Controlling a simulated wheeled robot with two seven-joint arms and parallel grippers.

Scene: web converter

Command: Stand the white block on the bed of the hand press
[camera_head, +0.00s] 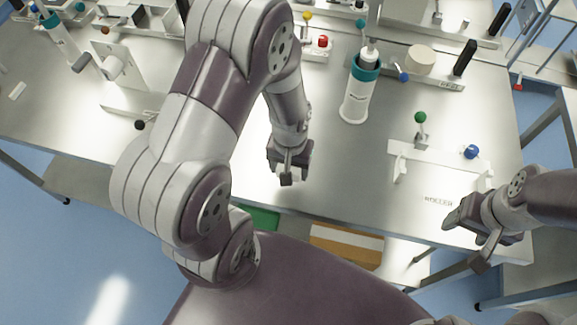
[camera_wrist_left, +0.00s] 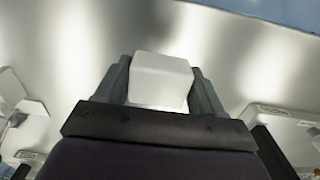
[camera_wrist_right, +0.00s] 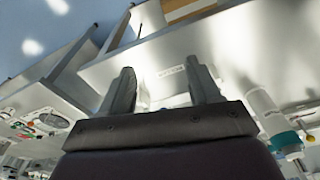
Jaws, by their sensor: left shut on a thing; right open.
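My left gripper (camera_head: 287,178) hangs over the bright middle of the metal table (camera_head: 330,185). In the left wrist view the white block (camera_wrist_left: 160,80) sits between its two dark fingers, which are shut on it. In the head view the block cannot be made out against the gripper and the glare. My right gripper (camera_head: 467,238) is open and empty near the table's right front edge; its spread fingers also show in the right wrist view (camera_wrist_right: 158,90). I cannot tell for sure which fixture is the hand press; a low white frame with green and blue knobs (camera_head: 440,162) stands at the right.
A white bottle with a teal collar (camera_head: 357,95) stands behind and right of my left gripper. A white upright plate with a grey roller (camera_head: 115,65) stands at the left. A round cream piece (camera_head: 420,60) and a black handle (camera_head: 465,57) are at the back. The table's front middle is clear.

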